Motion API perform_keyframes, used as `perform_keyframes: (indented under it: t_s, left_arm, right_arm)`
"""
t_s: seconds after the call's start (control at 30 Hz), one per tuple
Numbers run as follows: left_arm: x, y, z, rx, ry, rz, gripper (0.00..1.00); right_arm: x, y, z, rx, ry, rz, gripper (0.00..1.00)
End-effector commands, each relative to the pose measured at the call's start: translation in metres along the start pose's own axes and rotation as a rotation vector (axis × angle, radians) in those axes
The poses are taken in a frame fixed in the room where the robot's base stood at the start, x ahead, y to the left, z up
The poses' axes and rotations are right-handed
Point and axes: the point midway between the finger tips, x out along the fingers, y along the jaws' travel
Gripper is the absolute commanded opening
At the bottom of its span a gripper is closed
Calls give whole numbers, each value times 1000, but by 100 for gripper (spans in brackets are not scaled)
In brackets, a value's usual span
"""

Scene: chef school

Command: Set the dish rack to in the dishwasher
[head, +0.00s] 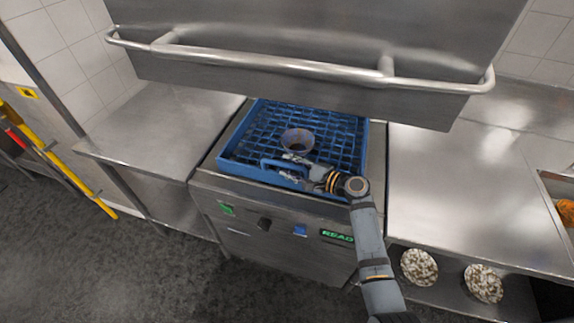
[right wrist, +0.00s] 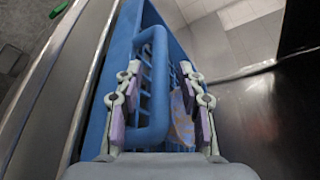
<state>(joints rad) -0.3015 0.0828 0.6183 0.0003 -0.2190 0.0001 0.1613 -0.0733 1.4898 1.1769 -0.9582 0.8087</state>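The blue dish rack (head: 238,172) sits in the dishwasher (head: 275,232), under its raised steel hood (head: 320,35). A dark bowl (head: 297,139) stands in the rack. The rack's handle (head: 272,163) is at its front wall. My right gripper (head: 295,167) is at this handle, its arm coming from the lower right. In the right wrist view the handle (right wrist: 148,135) lies between the parted fingers of the gripper (right wrist: 163,85), with a clear gap to the right finger. My left gripper is not in view.
A bare steel counter (head: 160,125) adjoins on the left and another (head: 470,195) on the right. The hood's bar handle (head: 270,64) sticks out above the rack.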

Motion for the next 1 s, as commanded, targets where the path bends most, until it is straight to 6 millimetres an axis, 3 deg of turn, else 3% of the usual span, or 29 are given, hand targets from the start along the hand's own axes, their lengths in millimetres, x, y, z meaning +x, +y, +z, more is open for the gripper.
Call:
perform_keyframes:
  t_s: [0.2,0.43,0.6,1.0]
  left_arm:
    - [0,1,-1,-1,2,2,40]
    - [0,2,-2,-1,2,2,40]
    - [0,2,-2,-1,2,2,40]
    - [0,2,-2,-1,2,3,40]
  right_arm:
    - [-54,2,-1,-5,3,7,39]
    - [-97,1,-1,-3,2,4,39]
    - [-107,1,0,0,0,3,39]
    - [-107,0,0,0,-1,2,39]
